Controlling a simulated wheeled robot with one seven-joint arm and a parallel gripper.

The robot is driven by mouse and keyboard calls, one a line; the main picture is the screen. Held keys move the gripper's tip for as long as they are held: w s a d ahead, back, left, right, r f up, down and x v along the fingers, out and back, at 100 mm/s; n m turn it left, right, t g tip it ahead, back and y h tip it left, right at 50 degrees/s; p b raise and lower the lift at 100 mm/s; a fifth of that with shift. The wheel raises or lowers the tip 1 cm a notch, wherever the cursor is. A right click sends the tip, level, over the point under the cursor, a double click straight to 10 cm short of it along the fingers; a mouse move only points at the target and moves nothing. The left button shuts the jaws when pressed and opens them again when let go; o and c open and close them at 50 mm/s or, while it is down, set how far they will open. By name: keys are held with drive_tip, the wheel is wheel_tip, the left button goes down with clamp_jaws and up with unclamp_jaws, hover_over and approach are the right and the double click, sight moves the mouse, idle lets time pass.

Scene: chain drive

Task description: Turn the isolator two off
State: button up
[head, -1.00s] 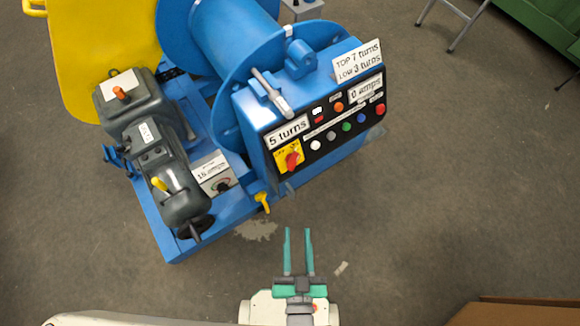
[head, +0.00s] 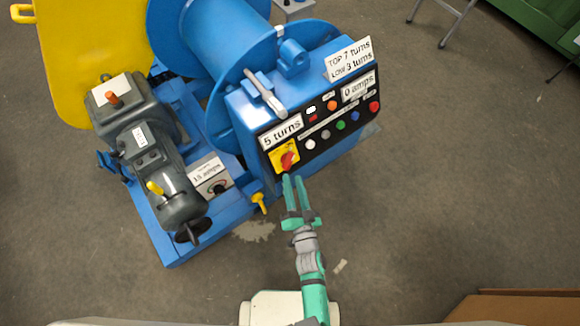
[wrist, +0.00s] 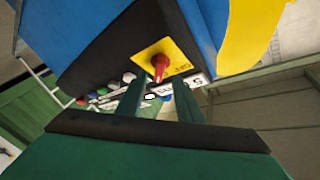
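The isolator is a red rotary knob (head: 288,159) on a yellow square plate (head: 278,150), at the lower left of the black control panel on the blue winch. In the wrist view the red knob (wrist: 159,66) stands out from its yellow plate (wrist: 172,48), just beyond my fingertips. My gripper (head: 293,178) is just below the knob in the head view. Its two green fingers are apart with a narrow gap and nothing between them. In the wrist view the knob appears above the gap, and I see no contact. No label reading "two" is legible.
The panel (head: 328,140) also carries several coloured buttons close to the right of the isolator. A grey motor (head: 150,150) with a yellow lever, a "15 amps" box (head: 211,178) and a yellow tap-like handle (head: 258,202) are to the left.

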sight(289, 166)
drive_tip(key=shift+x, duration=3)
clamp_jaws()
